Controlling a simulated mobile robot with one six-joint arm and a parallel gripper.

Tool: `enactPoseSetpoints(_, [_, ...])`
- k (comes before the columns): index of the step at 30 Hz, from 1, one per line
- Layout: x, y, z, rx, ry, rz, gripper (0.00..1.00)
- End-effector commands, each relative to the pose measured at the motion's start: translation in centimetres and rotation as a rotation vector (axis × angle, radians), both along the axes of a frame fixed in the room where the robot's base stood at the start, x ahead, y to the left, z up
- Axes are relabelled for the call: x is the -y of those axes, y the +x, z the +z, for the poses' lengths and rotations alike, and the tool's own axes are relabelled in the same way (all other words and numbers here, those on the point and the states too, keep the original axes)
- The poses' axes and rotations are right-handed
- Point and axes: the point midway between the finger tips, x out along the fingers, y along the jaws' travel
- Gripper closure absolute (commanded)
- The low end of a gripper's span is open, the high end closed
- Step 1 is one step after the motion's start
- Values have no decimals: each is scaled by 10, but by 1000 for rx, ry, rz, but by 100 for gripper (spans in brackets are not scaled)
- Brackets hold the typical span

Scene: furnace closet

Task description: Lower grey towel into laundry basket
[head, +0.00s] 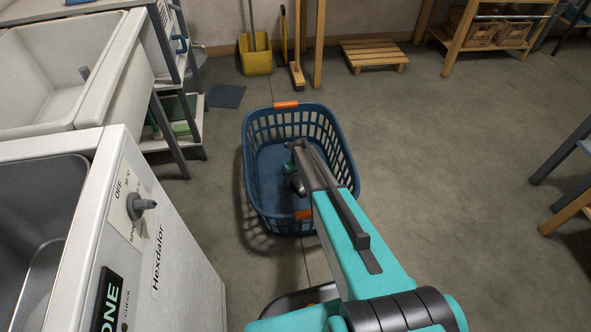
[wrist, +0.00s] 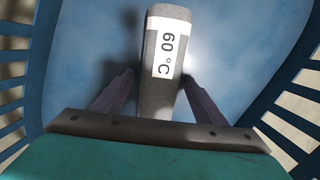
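The laundry basket (head: 258,190) is blue with slatted sides and orange handles, and stands on the floor in the middle of the head view. The basket's blue floor (wrist: 95,45) lies behind the towel, with slatted walls at both sides. I cannot tell whether the towel touches the floor.
A white machine (head: 170,270) marked "Hexdalor" stands at the left, with a white sink (head: 110,60) behind it. A yellow bucket (head: 256,62), a broom and a wooden pallet (head: 373,53) are at the back. The floor right of the basket is clear.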

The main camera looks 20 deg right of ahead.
Motion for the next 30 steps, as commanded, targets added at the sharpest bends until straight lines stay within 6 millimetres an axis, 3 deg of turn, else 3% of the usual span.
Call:
enactPoseSetpoints(11, [0, -2, 11, 0, 0, 0, 35])
enactPoseSetpoints(30, [3, -13, 106, 1, 0, 0, 35])
